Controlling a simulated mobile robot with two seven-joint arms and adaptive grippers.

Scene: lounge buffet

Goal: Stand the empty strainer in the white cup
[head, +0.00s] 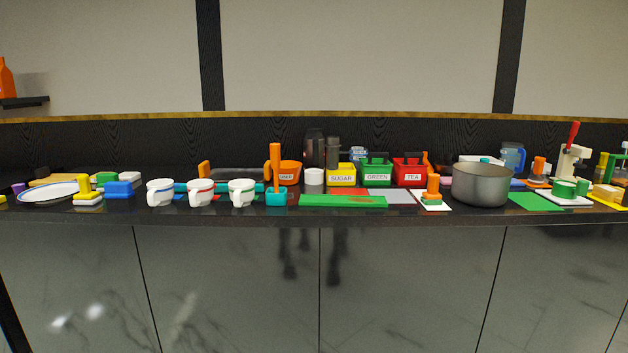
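Three white cups stand in a row left of the middle of the counter. One has a blue rim (160,193), one a red rim (200,192), and the right one, the plain white cup (242,193), has a pale rim. Neither of my grippers shows in the head view.
Behind are an orange tub (290,171), yellow sugar box (341,177), green box (374,177) and red tea box (409,177). A green mat (343,201) lies in front. A grey pot (480,186) stands right. A white plate (47,192) lies far left.

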